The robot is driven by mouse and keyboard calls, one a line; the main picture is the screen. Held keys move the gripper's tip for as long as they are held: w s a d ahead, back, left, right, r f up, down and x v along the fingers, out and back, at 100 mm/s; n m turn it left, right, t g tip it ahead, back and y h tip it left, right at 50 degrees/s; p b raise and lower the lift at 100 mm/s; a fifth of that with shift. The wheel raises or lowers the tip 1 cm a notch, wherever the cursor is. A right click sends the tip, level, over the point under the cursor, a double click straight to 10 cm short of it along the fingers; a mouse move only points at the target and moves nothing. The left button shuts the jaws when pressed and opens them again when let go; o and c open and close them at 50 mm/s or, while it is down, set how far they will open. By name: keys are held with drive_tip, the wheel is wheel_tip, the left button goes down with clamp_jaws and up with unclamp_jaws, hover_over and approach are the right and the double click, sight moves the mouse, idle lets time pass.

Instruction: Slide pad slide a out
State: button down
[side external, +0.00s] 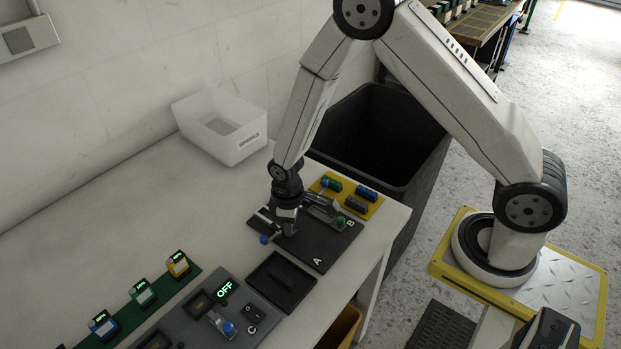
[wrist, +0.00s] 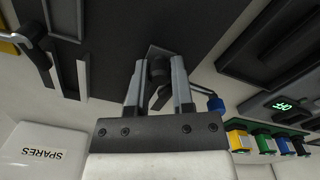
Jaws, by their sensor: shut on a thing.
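A dark board (side external: 318,258) lettered A and B lies near the table's right end. In the wrist view my gripper (wrist: 158,92) is shut on a small black upright piece (wrist: 158,68) that stands on a grey plate. I take this to be pad slide a. The fingers hide part of it, and I cannot tell how far it sits in its guide. A blue knob (side external: 264,239) sticks out beside the gripper; it also shows in the wrist view (wrist: 215,103). A green knob (side external: 340,222) is at the B side.
A yellow tray (side external: 372,207) with coloured pieces lies behind the board. A shallow black tray (side external: 300,291) and a grey panel reading OFF (side external: 190,326) are in front. A white SPARES bin (side external: 245,149) stands at the back.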

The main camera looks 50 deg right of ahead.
sight(319, 251)
drive_tip(key=shift+s, duration=4.25)
drive_tip(key=c, duration=0.6)
unclamp_jaws()
drive_tip(key=shift+c, duration=0.2)
drive_tip(key=shift+r, duration=0.15)
drive_tip(key=shift+r, duration=2.1)
drive_tip(key=shift+r, duration=0.1)
drive_tip(key=shift+r, duration=1.4)
